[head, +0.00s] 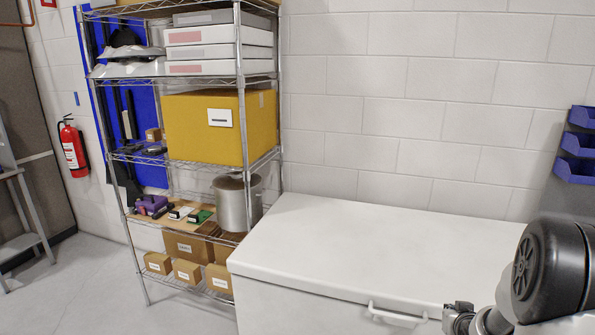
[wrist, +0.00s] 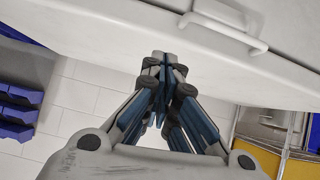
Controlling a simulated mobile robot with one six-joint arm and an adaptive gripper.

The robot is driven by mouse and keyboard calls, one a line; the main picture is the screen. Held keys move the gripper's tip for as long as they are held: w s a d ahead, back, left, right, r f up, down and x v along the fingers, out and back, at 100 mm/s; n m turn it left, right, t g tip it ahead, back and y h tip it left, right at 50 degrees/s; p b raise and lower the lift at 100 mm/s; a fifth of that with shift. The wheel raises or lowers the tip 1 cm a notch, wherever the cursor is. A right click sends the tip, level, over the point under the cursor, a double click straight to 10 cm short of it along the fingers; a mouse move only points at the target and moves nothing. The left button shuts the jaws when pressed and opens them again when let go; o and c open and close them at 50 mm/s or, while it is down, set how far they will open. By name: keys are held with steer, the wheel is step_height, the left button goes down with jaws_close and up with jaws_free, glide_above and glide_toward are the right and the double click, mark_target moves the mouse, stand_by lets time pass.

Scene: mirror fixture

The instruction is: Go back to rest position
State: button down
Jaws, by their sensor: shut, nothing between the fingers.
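My gripper (wrist: 160,62) is shut with nothing between its fingers. In the wrist view its fingertips meet near the white chest, just left of and below the chest's handle (wrist: 232,25). In the head view, part of my gripper (head: 456,318) shows at the lower right edge, to the right of the handle (head: 398,315). The white chest (head: 340,235) has its lid closed. I cannot tell whether the fingertips touch the chest.
A wire shelf (head: 240,150) with a yellow box (head: 205,127), a metal pot (head: 236,205) and several cartons stands left of the chest. Blue bins (head: 578,145) hang at the right. A fire extinguisher (head: 72,148) is on the left wall. Floor at lower left is clear.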

steer(key=s+a+r+n+g+y, duration=0.1)
steer(key=s+a+r, duration=0.4)
steer(key=a+r, duration=0.25)
steer(key=s+a+r+g, duration=0.1)
steer(key=s+a+r, duration=0.3)
steer(key=a+r, duration=0.4)
steer(key=s+a+n+g+y, duration=0.1)
steer(key=s+a, duration=0.6)
steer(key=s, duration=0.3)
steer(key=s+a+r+n+g+y, duration=0.1)
steer(key=s+a+g+y, duration=0.1)
steer(key=s+a, duration=0.5)
steer(key=s, duration=0.4)
steer(key=shift+s+a+r+n, duration=0.2)
steer(key=shift+r+n, duration=0.1)
